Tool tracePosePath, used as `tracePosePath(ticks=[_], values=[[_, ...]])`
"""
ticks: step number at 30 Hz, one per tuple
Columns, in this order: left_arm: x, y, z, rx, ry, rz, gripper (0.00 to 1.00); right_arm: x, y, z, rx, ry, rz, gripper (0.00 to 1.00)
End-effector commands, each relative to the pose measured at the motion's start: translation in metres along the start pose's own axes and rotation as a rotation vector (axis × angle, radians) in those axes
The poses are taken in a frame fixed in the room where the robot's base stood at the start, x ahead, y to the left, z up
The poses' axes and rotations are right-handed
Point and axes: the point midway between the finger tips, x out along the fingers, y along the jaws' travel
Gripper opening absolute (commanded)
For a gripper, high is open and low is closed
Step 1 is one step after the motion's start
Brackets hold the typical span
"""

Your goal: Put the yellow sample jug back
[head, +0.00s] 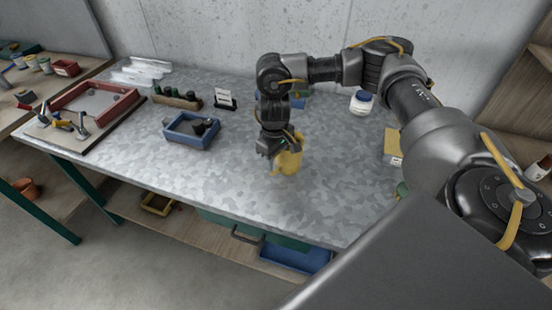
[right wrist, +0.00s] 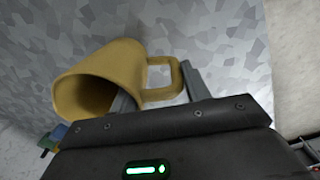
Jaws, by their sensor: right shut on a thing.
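The yellow sample jug (head: 291,161) is at the middle of the grey mottled worktop (head: 250,185), near its front half. My right gripper (head: 273,150) is shut on it from the left side in the head view and hides part of it. In the right wrist view the jug (right wrist: 95,78) has its wide mouth facing the lower left, and its handle (right wrist: 178,75) lies between the two fingers of my gripper (right wrist: 160,92). I cannot tell whether its base touches the worktop. My left gripper is not in view.
A blue tray (head: 191,130) with dark items stands left of the jug. A white jar (head: 361,103) and a yellow box (head: 392,145) are to the right. A red frame (head: 95,104) with clamps lies far left. A small sign (head: 225,99) stands behind. The front middle worktop is clear.

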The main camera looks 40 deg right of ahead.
Motion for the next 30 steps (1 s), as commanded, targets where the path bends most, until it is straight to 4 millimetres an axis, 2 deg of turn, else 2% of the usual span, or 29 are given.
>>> tracePosePath(ticks=[11, 12, 17, 26, 30], values=[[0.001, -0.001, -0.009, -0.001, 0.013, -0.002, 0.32, 0.004, -0.001, 0.000, 0.000, 0.001, 0.000, 0.00], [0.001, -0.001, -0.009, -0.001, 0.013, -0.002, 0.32, 0.005, -0.001, 0.000, 0.000, 0.001, 0.000, 0.48], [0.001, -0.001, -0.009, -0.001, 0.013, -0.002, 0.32, 0.004, -0.001, 0.000, -0.001, 0.001, 0.000, 0.69], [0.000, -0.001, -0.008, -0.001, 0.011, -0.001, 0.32, 0.003, 0.000, -0.001, -0.001, 0.002, 0.000, 0.69], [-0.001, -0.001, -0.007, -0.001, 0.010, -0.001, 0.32, -0.011, 0.000, -0.002, -0.002, 0.004, 0.001, 0.69]])
